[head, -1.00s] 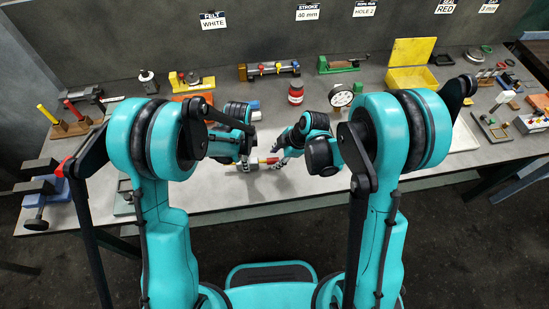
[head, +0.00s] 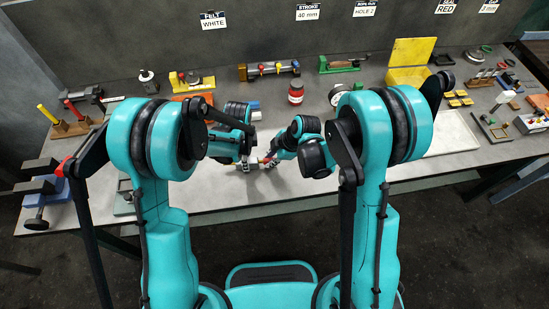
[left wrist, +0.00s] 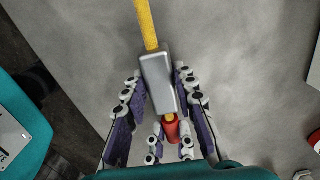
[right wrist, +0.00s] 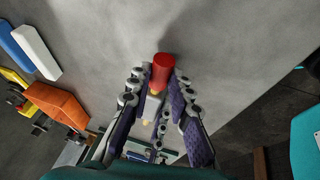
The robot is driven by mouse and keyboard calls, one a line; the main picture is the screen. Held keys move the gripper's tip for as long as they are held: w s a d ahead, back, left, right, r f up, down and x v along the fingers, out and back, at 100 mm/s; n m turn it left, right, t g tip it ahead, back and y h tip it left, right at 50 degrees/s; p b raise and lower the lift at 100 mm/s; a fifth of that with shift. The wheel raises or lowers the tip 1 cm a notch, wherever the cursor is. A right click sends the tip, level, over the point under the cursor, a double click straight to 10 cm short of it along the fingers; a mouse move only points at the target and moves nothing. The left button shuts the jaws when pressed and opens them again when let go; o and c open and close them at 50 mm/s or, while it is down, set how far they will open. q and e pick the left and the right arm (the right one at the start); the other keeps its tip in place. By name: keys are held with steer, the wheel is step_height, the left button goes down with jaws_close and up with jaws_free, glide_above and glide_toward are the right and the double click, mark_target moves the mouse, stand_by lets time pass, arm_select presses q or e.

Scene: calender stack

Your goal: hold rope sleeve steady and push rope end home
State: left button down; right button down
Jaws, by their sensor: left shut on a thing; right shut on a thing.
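The rope sleeve (left wrist: 157,80) is a grey metal block between the fingers of my left gripper (left wrist: 160,95), which is shut on it. Yellow rope (left wrist: 146,22) runs out of the sleeve's far end. A short yellow piece shows at the near end, beside the red rope end (left wrist: 172,130). My right gripper (right wrist: 160,85) is shut on this red rope end, which also shows in the right wrist view (right wrist: 163,68). In the head view, my left gripper (head: 247,165) and right gripper (head: 270,162) are close together low over the bench. How deep the rope sits inside the sleeve is hidden.
The grey bench (head: 220,193) is clear in front of the grippers. A pale tray (head: 452,136) lies to the right.

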steer(key=shift+a, duration=0.8)
arm_select(q)
steer(key=shift+d, duration=0.1)
arm_select(e)
steer(key=c, duration=1.4)
jaws_free()
steer(key=shift+o, duration=0.2)
steer(key=shift+d, duration=0.1)
steer(key=v, duration=1.2)
